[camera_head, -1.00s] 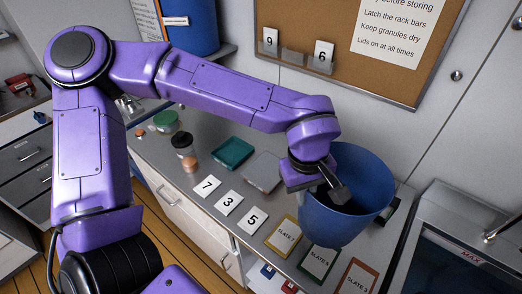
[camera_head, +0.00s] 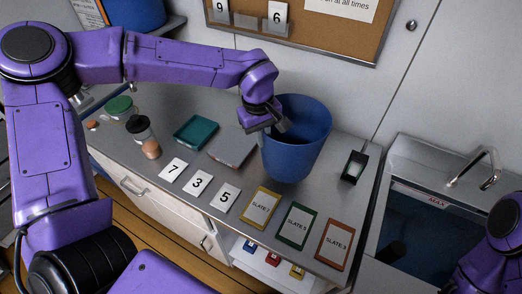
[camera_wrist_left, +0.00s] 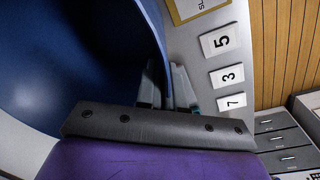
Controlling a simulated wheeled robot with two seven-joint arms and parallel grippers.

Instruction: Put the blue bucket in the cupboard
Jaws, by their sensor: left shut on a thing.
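The blue bucket (camera_head: 300,150) is upright at the back of the counter, behind the slates; I cannot tell if its base touches the counter. My left gripper (camera_head: 276,127) is shut on its near-left rim. In the left wrist view the bucket (camera_wrist_left: 75,55) fills the upper left, and the left gripper's fingers (camera_wrist_left: 166,88) meet its edge. A white cupboard door (camera_head: 150,190) with a handle shows under the counter, beside an open compartment with small coloured items. Part of my right arm is at the lower right; its gripper is not visible.
Yellow, green and orange slates (camera_head: 297,226) and number cards (camera_head: 198,182) line the counter front. A teal tray (camera_head: 196,132), grey tray (camera_head: 232,147) and jars stand left. A black holder (camera_head: 354,166) and sink (camera_head: 425,225) are right. Another blue container (camera_head: 136,13) is at upper left.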

